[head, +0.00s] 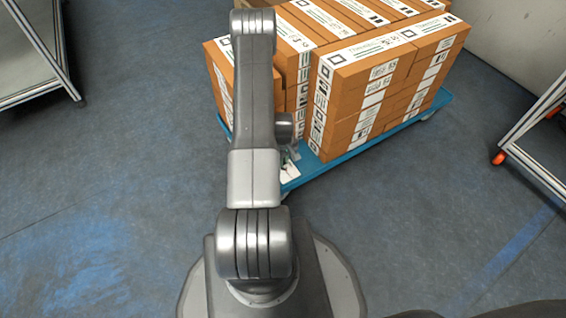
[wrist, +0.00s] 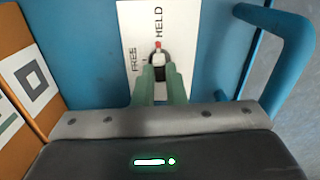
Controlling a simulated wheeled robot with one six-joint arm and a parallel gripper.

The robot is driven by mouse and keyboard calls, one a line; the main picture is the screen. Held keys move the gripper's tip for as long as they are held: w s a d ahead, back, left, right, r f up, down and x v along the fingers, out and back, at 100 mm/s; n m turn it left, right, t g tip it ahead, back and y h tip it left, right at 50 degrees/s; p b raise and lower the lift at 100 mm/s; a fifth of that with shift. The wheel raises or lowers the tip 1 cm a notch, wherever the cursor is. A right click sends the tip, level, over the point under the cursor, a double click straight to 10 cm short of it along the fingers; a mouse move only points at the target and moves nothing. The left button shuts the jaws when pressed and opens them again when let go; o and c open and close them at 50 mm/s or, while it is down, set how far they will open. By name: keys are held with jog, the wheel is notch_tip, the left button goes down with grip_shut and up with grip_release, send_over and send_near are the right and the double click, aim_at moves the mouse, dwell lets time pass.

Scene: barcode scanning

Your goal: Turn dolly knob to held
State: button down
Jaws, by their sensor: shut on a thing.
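The dolly knob (wrist: 158,55) is dark with a red tip and sits on a white label plate (wrist: 130,18) on the blue dolly (wrist: 90,45). The plate reads FREE at the left and HELD at the top. The red tip points up in the wrist view, towards the word HELD. My gripper (wrist: 159,73) has its green fingers shut on the knob, hiding its lower part. In the head view, the dolly (head: 385,133) stands ahead, and my arm hides most of the gripper and the knob.
Orange-brown boxes (head: 380,85) are stacked on the dolly, and one box (wrist: 22,75) is close at the left in the wrist view. A blue handle (wrist: 296,45) stands at the right there. Metal frames (head: 40,50) flank both sides. The floor between is clear.

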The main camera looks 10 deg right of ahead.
jog(key=shift+m, duration=0.5)
jog(key=c, duration=1.5)
grip_release()
notch_tip(320, 180, up, 14)
jog(key=p, duration=0.4)
jog(key=shift+f, duration=0.2)
